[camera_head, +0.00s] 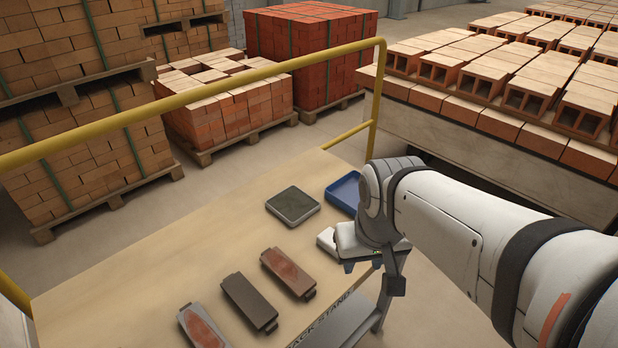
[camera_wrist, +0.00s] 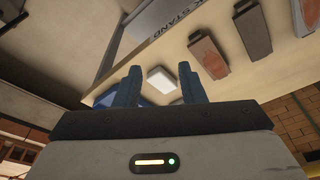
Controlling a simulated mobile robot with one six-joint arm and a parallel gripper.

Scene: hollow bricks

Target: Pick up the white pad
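The white pad (camera_head: 327,240) lies on the tan tabletop, partly hidden by my gripper in the head view. In the wrist view the white pad (camera_wrist: 162,80) is a small, light square that appears between the two dark blue fingers. My gripper (camera_head: 362,266) is just to the right of the pad in the head view. In the wrist view my gripper (camera_wrist: 160,70) has its fingers wide apart with nothing held. The gap between the fingers and the pad is hard to judge.
A blue tray (camera_head: 344,191) and a dark square pad (camera_head: 293,206) lie behind the white pad. Several long pieces, including a dark one (camera_head: 249,302) and a reddish one (camera_head: 288,273), lie in front. A yellow rail (camera_head: 215,94) runs along the table's far side.

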